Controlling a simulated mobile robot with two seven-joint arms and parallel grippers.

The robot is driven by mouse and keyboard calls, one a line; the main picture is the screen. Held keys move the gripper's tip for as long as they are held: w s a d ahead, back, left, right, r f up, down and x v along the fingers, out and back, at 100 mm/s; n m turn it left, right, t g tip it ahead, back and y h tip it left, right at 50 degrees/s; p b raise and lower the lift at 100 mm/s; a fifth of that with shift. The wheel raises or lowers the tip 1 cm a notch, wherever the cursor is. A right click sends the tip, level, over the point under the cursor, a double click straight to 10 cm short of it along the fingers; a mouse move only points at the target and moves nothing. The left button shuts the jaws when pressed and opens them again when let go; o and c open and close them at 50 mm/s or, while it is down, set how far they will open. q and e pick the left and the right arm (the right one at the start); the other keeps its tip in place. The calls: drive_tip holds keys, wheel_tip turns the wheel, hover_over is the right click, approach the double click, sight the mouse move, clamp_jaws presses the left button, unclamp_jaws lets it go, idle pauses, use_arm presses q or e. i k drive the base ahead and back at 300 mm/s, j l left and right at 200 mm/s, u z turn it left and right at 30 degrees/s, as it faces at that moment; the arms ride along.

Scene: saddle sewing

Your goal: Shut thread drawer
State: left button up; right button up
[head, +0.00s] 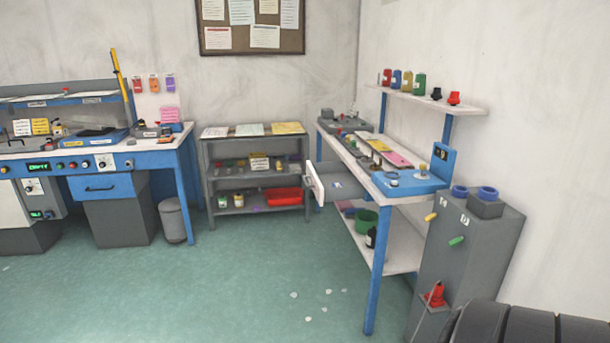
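A drawer with a white front (315,184) stands pulled out from the left side of the white-topped bench (345,152) on the right. Its grey tray (343,184) shows behind the front, with a small pale label or item in it. I cannot read whether it is marked for thread. A blue drawer (101,187) under the left bench looks shut. Neither of my grippers is in view.
A grey shelf unit (206,170) stands against the back wall, left of the open drawer. A bin (173,220) stands by the left bench. A grey cabinet (470,250) stands at the right bench's near end. The green floor (220,280) is mostly clear, with small white scraps.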

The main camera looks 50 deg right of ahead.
sight(320, 177)
drive_tip(key=i+l+z, duration=0.25)
drive_tip(key=z, duration=0.2)
drive_tip(key=i+z, duration=0.4)
drive_tip(key=z, duration=1.05)
drive_tip(key=i+u, duration=0.1)
drive_tip(key=u, duration=0.35)
drive_tip(key=i+l+u, duration=0.1)
drive_tip(key=u, duration=0.35)
drive_tip(key=l+u, duration=0.15)
drive_tip(key=u, duration=0.35)
drive_tip(key=i+l+u, duration=0.1)
drive_tip(key=u, duration=0.35)
drive_tip(key=l+u, duration=0.2)
drive_tip(key=u, duration=0.25)
drive_tip(key=i+l+u, duration=0.15)
drive_tip(key=l+u, duration=0.75)
drive_tip(key=l, duration=0.15)
drive_tip(key=l+u, duration=0.5)
drive_tip(key=l+z, duration=0.35)
drive_tip(key=i+l+z, duration=0.1)
drive_tip(key=l+z, duration=0.25)
drive_tip(key=z, duration=1)
drive_tip(key=i+z, duration=0.1)
drive_tip(key=z, duration=0.9)
drive_tip(key=i+z, duration=0.1)
drive_tip(key=z, duration=0.9)
drive_tip(key=j+z, duration=0.1)
drive_tip(key=z, duration=0.4)
drive_tip(key=i, duration=0.05)
